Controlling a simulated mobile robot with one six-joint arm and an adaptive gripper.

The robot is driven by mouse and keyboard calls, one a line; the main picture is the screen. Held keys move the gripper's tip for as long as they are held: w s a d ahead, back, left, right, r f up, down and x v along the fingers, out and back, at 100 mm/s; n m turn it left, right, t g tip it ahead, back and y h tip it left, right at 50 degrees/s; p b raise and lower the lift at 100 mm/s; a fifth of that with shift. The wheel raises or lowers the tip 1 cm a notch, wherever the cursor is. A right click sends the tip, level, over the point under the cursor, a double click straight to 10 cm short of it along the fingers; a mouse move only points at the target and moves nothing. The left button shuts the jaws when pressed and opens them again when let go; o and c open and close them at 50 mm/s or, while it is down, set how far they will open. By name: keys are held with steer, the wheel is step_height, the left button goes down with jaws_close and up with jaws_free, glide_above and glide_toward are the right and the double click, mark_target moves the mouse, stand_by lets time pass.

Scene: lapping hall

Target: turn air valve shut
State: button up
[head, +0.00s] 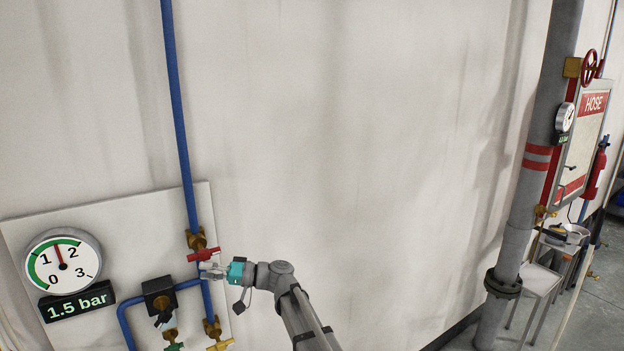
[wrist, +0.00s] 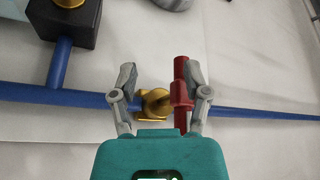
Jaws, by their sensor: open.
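The air valve has a red handle (head: 203,254) on a brass body (head: 196,239) in the vertical blue pipe (head: 180,120). The handle lies crosswise to the pipe. In the wrist view the red handle (wrist: 181,93) stands upright across the pipe, with the brass body (wrist: 154,105) to its left. My gripper (head: 212,270) is at the handle, just below it in the head view. In the wrist view my gripper (wrist: 160,82) is open, with the handle close to its right finger, which partly overlaps it. I cannot tell whether they touch.
A round gauge (head: 63,263) reads about 1.5, with a "1.5 bar" display (head: 76,302) below. A black fitting (head: 159,295), a green handle (head: 174,347) and a yellow handle (head: 220,345) are close by. A grey pipe (head: 535,150) and hose cabinet (head: 585,135) stand right. The middle wall is bare.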

steer(key=s+d+f+m+t+h+b, duration=0.1)
steer(key=s+d+f+h+b, duration=0.15)
steer(key=d+f, duration=0.55)
steer(key=s+d+f+m+h+b, duration=0.1)
steer(key=d+f+h+b, duration=0.35)
steer(key=f, duration=0.45)
steer(key=s+d+f+m+t+h+b, duration=0.1)
steer(key=s+d+f+h+b, duration=0.15)
steer(key=d+f, duration=0.55)
steer(key=s+d+f+m+h+b, duration=0.2)
steer(key=s+d+f+h+b, duration=0.2)
steer(key=d+f, duration=0.3)
steer(key=s+d+f+m+h+b, duration=0.1)
steer(key=s+d+f+h+b, duration=0.3)
steer(key=d, duration=1.2)
step_height(320, 180, down, 4)
steer(key=shift+r+m+h, duration=0.1)
steer(key=shift+m+h, duration=0.3)
steer(key=shift+h, duration=0.75)
